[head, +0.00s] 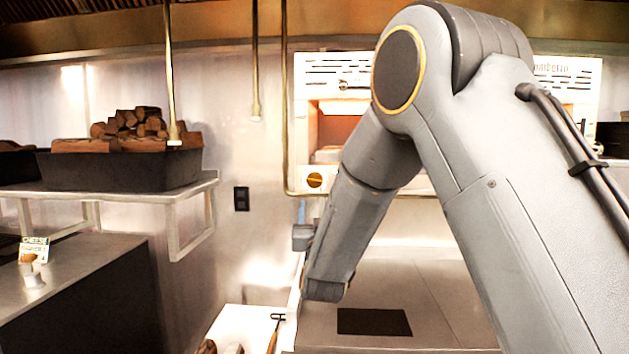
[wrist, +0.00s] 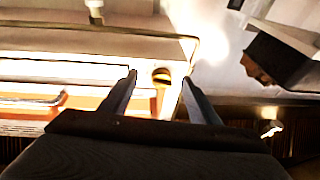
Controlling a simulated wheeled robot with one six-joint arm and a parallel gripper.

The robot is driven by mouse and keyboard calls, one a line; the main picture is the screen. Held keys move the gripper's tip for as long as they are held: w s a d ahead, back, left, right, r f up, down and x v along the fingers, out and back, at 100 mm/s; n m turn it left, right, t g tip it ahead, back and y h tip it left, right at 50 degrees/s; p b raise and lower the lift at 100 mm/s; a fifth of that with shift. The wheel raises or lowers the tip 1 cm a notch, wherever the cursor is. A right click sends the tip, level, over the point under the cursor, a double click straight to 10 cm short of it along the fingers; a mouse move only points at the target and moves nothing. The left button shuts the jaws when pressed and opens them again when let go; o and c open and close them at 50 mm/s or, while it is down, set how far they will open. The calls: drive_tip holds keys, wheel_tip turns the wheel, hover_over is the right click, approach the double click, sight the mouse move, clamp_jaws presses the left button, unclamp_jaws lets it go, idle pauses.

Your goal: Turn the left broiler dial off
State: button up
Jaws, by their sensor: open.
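The left broiler dial (head: 315,180) is a small round orange-brown knob on a white panel at the lower left corner of the broiler (head: 345,75). A dark mark crosses its face; I cannot read its setting. In the wrist view the dial (wrist: 161,77) shows between my two fingertips, beyond them. My gripper (wrist: 159,79) is open and empty. In the head view my gripper (head: 302,212) is seen edge-on, just below and left of the dial, partly hidden by my own wrist. Contact with the dial cannot be made out. My arm covers the middle of the broiler.
The broiler's opening glows orange. A gold pipe (head: 285,100) runs down close beside the dial's left. A black bin of logs (head: 120,172) stands on a wall shelf (head: 190,190) at left. Below lie a steel counter (head: 440,290) with a dark square and a white board (head: 240,320).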

sight(315, 183)
drive_tip(key=shift+t, duration=0.6)
drive_tip(key=w+r+p, duration=0.1)
drive_tip(key=w, duration=0.1)
drive_tip(key=w+r+p, duration=0.1)
drive_tip(key=w+r, duration=0.1)
drive_tip(key=w+a+r+p, duration=0.1)
drive_tip(key=w+r, duration=0.1)
drive_tip(key=shift+w+a+r, duration=0.1)
drive_tip(key=shift+w, duration=0.3)
drive_tip(key=c, duration=1)
